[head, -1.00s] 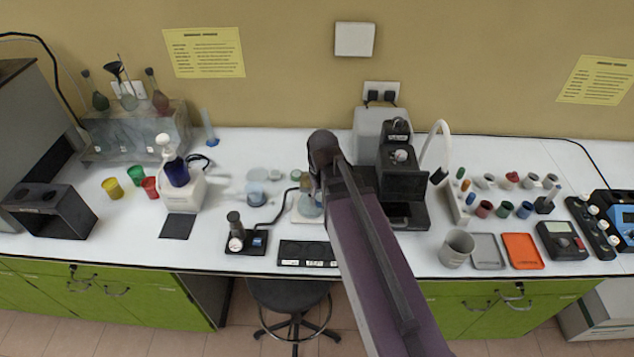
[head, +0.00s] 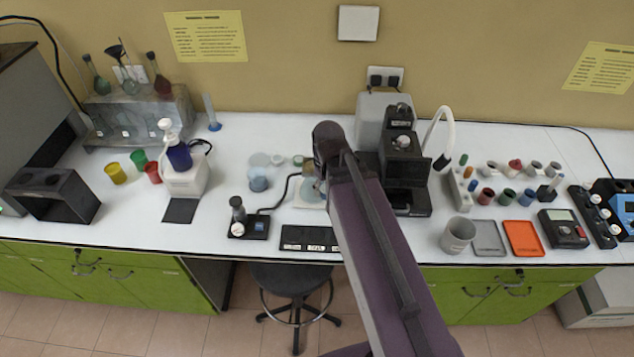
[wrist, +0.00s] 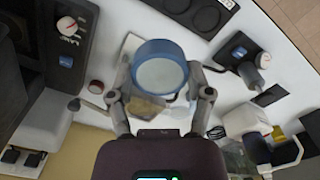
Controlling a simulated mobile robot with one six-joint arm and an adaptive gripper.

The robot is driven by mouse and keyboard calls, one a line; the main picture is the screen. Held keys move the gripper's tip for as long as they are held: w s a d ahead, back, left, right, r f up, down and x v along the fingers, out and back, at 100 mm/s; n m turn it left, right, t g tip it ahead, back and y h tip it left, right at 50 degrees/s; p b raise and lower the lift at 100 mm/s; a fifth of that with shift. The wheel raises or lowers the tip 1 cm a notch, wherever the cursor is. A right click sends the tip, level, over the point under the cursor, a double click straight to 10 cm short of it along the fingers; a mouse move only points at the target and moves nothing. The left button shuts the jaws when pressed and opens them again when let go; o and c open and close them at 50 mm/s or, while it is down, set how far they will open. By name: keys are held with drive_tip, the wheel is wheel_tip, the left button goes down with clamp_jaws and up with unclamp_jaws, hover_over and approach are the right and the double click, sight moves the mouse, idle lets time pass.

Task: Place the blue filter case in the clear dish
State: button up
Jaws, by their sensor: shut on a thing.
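The blue filter case (wrist: 160,72), a round blue ring with a pale centre, is between the two fingers of my gripper (wrist: 161,90) in the wrist view. The gripper is shut on it and holds it above the bench. Clear round dishware (head: 259,160) stands on the bench left of my arm, with a bluish clear vessel (head: 258,182) just in front. I cannot tell which piece is the clear dish.
A pale board with a clear vessel (head: 311,188) lies beside my arm. A black microscope-like device (head: 403,160) stands to the right. A small black instrument (head: 248,228) and a black strip (head: 308,239) are near the front edge. White bench is open around the clear dishware.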

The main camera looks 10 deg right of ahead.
wheel_tip(320, 180, down, 6)
drive_tip(key=b, duration=0.6)
idle(0.4)
